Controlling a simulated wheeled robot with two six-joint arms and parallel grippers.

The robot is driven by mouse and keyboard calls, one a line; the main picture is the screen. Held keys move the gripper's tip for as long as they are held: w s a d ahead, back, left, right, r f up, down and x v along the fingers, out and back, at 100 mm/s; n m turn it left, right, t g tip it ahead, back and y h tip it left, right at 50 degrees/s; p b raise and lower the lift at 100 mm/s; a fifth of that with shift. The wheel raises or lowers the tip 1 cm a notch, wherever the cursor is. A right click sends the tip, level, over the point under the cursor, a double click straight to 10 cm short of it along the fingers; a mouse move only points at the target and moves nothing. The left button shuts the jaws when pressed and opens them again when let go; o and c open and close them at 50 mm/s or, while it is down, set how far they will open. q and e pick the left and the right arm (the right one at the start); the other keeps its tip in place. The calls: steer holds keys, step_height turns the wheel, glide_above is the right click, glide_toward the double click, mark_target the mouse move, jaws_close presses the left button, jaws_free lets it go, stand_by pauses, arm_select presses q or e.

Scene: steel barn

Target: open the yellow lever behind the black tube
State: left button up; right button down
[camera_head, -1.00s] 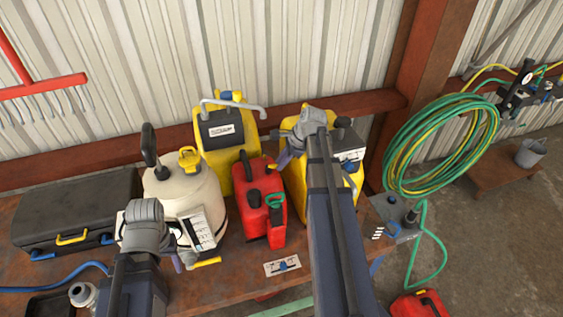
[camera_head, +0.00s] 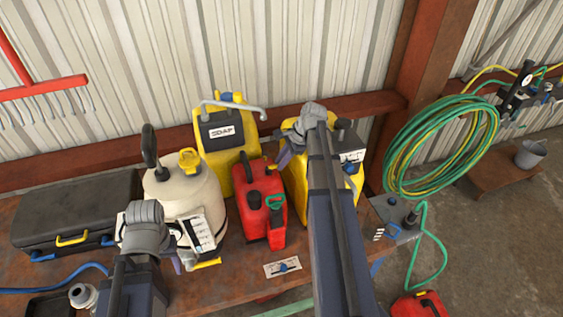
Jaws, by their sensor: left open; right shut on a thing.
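A cream tank (camera_head: 184,205) stands on the bench with a black upright tube-like handle (camera_head: 149,142) and a yellow loop-shaped lever or handle (camera_head: 190,159) beside it. I cannot tell for certain which yellow part is the task's lever. A second yellow piece (camera_head: 207,264) shows low in front of the tank. My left gripper (camera_head: 183,258) is open in front of the tank's lower side, partly hidden by its wrist. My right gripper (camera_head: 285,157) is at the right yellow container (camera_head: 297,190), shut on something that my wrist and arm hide.
A red can (camera_head: 257,212) stands between my arms, with another yellow container (camera_head: 215,160) behind. A black case (camera_head: 77,208) lies at left. A card with a blue part (camera_head: 283,267) lies on the bench (camera_head: 225,284). Coiled hoses (camera_head: 437,147) hang at right.

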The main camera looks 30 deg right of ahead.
steer(key=c, duration=0.8)
jaws_free()
steer(key=shift+r, duration=0.1)
steer(key=p+v, duration=0.7)
steer(key=shift+d+r, duration=0.15)
steer(key=shift+r, duration=0.1)
steer(key=shift+s, duration=0.15)
